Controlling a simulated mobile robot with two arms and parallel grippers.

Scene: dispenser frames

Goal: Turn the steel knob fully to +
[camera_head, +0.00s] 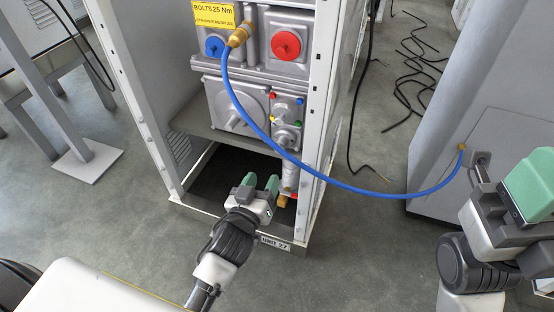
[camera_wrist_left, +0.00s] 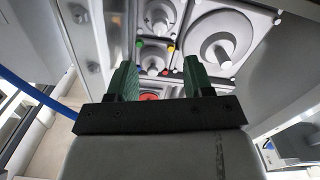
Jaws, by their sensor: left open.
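Grey metal panels in the open cabinet carry a large round dial with a projecting shaft (camera_head: 234,121) and, to its right, two smaller round fittings, the upper (camera_head: 286,110) and the lower (camera_head: 287,138). No + mark is readable, and I cannot tell which is the steel knob. The left wrist view shows the large dial (camera_wrist_left: 220,45) at the right and a small fitting (camera_wrist_left: 155,62) between my fingers. My left gripper (camera_head: 261,182) is open and empty, below the panels and apart from them. My right gripper (camera_head: 530,185) is at the right edge; its jaws are unclear.
White cabinet posts (camera_head: 322,90) flank the opening. A red cap (camera_head: 286,45) and blue cap (camera_head: 214,47) sit above. Black cables lie on the floor.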

